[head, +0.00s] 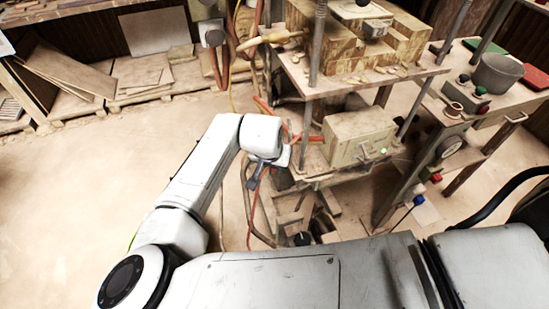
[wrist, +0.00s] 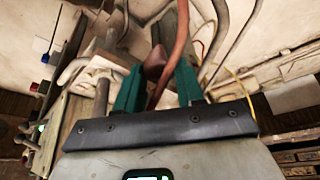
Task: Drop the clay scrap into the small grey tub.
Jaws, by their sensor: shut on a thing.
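My gripper (head: 254,181) hangs at the end of my white arm in front of the press, in the middle of the head view. In the wrist view its two green fingers (wrist: 157,82) are closed on a small reddish-brown lump, the clay scrap (wrist: 155,62). The scrap is too small to make out in the head view. A grey tub (head: 497,74) stands upright on the bench at the upper right, well apart from my gripper. Its inside is mostly hidden.
The press (head: 345,75), with posts and a pale box (head: 358,137) on its lower shelf, stands between my gripper and the bench (head: 475,112). Red (head: 535,77) and green (head: 486,46) pads lie near the tub. Hoses hang behind my gripper. Open floor (head: 90,165) lies left.

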